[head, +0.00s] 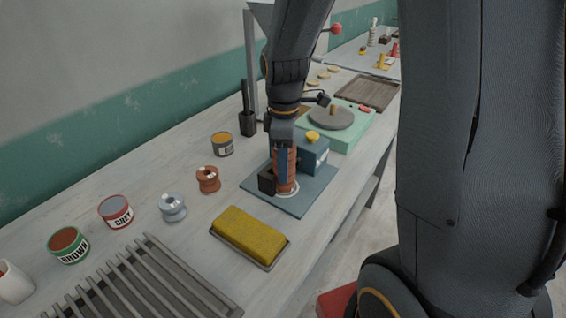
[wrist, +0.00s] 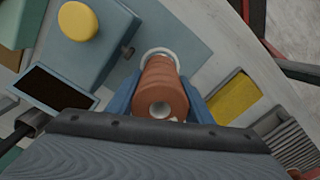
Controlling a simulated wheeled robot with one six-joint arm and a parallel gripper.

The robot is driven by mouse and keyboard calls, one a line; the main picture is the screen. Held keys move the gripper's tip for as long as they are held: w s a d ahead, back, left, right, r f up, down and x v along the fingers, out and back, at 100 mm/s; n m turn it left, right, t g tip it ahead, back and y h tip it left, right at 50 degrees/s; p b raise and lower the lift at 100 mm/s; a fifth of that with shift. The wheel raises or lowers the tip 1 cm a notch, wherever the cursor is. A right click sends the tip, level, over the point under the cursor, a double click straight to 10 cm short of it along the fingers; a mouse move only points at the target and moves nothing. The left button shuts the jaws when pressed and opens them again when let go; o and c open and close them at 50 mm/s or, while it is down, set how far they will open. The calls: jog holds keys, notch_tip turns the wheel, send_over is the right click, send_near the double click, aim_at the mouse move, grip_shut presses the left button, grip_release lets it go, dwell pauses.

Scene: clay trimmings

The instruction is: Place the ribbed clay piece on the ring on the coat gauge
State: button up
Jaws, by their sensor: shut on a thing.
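My gripper (head: 284,172) is shut on the ribbed clay piece (wrist: 162,88), a reddish-brown ridged cylinder with a hole in its top. A finger lies along each side of it in the wrist view, and it looks upright in the head view (head: 292,166). The coat gauge has a flat blue-grey plate (head: 301,203), a box (head: 316,155) with a yellow button (head: 312,136), and a dark screen (wrist: 53,88). The white ring (head: 291,194) on the plate shows around the piece's lower end, and beyond it in the wrist view (wrist: 160,51). I cannot tell whether the piece touches the plate.
A yellow sponge (head: 248,234) in a tray lies in front of the plate. A brown spool (head: 208,180), a grey spool (head: 172,207) and several cans stand to the left. A green wheel unit (head: 348,131) stands behind the gauge. A slatted rack (head: 150,285) lies at front left.

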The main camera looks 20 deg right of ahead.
jog(key=shift+f, duration=0.15)
jog(key=o, duration=1.5)
notch_tip(320, 180, up, 12)
jog(key=b, duration=0.1)
